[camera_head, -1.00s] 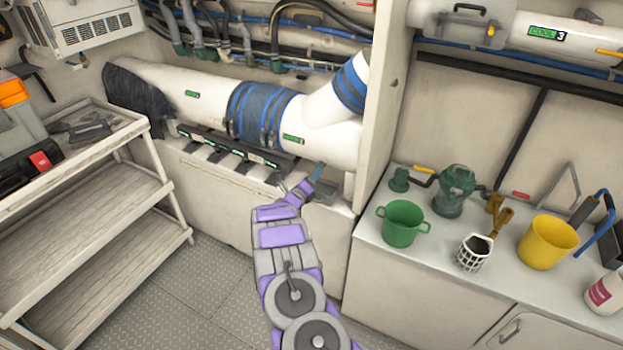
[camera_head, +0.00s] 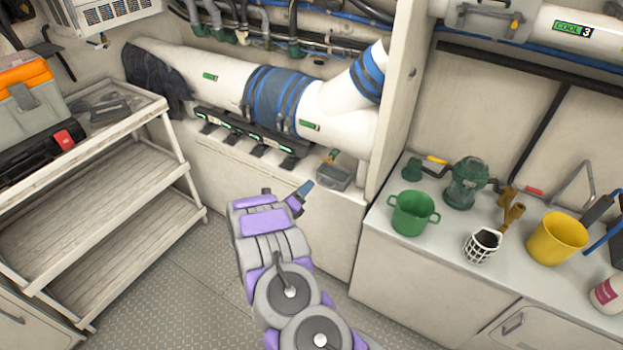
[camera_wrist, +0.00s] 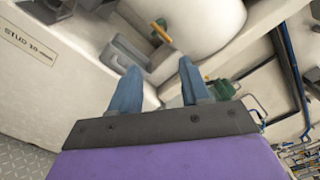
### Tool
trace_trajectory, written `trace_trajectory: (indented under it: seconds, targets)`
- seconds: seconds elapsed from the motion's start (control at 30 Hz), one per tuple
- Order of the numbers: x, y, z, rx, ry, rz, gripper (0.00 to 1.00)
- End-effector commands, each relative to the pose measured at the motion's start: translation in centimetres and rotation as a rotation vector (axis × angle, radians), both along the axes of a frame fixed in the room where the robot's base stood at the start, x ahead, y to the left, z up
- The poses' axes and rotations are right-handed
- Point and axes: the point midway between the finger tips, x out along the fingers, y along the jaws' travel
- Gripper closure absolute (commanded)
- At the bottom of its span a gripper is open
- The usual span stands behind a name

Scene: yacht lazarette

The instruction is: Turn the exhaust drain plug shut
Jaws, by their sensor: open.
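The exhaust pipe (camera_head: 340,97) is a thick white tube with blue bands along the back wall. Under its right end is a small drain fitting with a yellow handle (camera_head: 332,156), which I take to be the drain plug. In the wrist view the yellow handle (camera_wrist: 161,32) slants beyond my fingers, with a bit of green at its upper end. My gripper (camera_head: 303,190) is open and empty, in front of and below the fitting, apart from it. In the wrist view the blue fingertips (camera_wrist: 160,70) stand spread. How far the plug is turned is too small to tell.
A small grey tray (camera_head: 334,177) sits on the ledge below the fitting. A row of black clamps (camera_head: 250,138) lies left of it. A partition post (camera_head: 404,95) rises close on the right. The counter holds a green pot (camera_head: 412,214) and yellow bucket (camera_head: 556,240).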

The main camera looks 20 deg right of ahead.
Motion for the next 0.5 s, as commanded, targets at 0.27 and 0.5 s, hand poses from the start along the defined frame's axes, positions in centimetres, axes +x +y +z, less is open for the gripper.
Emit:
trace_trajectory:
  seconds: [0.27,0.5]
  targets:
    - [-1.4,1.6,-0.1,0.002,0.002,-0.001,0.53]
    - [-1.4,1.6,-0.1,0.002,0.002,-0.001,0.53]
